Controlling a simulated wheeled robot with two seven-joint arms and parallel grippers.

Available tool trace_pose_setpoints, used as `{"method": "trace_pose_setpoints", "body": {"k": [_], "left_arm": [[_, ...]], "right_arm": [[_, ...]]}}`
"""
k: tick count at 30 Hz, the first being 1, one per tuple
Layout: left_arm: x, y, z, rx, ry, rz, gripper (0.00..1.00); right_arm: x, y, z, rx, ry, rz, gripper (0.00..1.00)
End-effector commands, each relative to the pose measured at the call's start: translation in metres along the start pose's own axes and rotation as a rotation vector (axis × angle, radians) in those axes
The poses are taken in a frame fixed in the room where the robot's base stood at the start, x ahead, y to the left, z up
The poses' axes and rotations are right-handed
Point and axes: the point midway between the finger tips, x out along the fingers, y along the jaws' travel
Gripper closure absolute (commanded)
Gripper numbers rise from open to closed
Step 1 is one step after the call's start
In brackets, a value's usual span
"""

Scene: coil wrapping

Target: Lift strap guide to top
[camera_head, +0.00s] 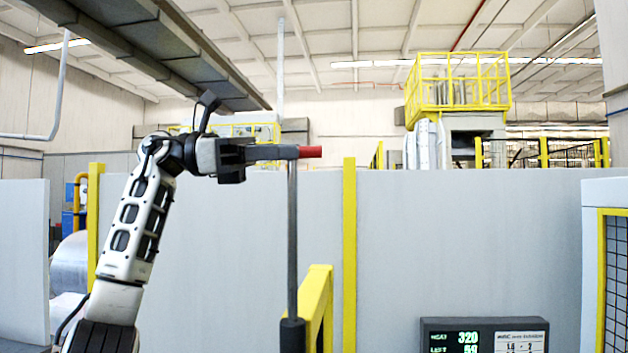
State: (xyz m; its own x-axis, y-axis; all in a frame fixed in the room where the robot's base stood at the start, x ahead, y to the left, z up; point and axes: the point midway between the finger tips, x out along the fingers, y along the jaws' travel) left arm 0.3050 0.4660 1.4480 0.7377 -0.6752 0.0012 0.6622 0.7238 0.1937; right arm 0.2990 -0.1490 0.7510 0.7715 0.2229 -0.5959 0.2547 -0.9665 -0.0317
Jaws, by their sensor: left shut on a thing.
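The strap guide shows as a short grey horizontal bar (275,152) with a red end (310,152). It is at the top of a thin dark upright pole (292,230), which rises from a black sleeve (292,335) at the bottom of the picture. My left gripper (243,155) comes in from the left at the end of my white arm. It is shut on the left end of the bar, and its jaws partly hide that end. The bar looks about level. My right gripper is not in view.
A yellow post (349,250) and a yellow rail (317,300) stand close right of the pole. Grey wall panels (470,240) run behind. A display box (484,336) is at bottom right. A grey overhead beam (150,45) hangs above my left arm.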

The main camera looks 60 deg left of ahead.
Motion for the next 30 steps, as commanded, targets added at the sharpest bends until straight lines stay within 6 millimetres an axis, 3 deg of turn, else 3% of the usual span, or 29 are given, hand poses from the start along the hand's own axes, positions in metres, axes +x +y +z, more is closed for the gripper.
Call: {"method": "trace_pose_setpoints", "body": {"k": [4,14,15,17,26,30], "left_arm": [[-0.009,0.001,0.01,0.006,0.002,0.021,1.0],[-0.009,0.001,0.013,0.007,-0.004,0.021,1.0],[-0.009,0.001,0.013,0.007,-0.005,0.022,0.78],[-0.009,0.001,0.013,0.006,-0.004,0.021,0.62],[-0.008,0.001,0.01,0.003,0.002,0.016,0.62],[-0.019,0.001,0.009,0.002,0.002,0.018,0.62]], "right_arm": [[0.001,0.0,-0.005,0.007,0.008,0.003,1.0],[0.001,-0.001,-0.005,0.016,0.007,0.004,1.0],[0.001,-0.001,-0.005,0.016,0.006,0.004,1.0],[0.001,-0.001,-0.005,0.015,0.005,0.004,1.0],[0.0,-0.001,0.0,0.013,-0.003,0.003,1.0],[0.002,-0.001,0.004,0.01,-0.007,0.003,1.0]]}}
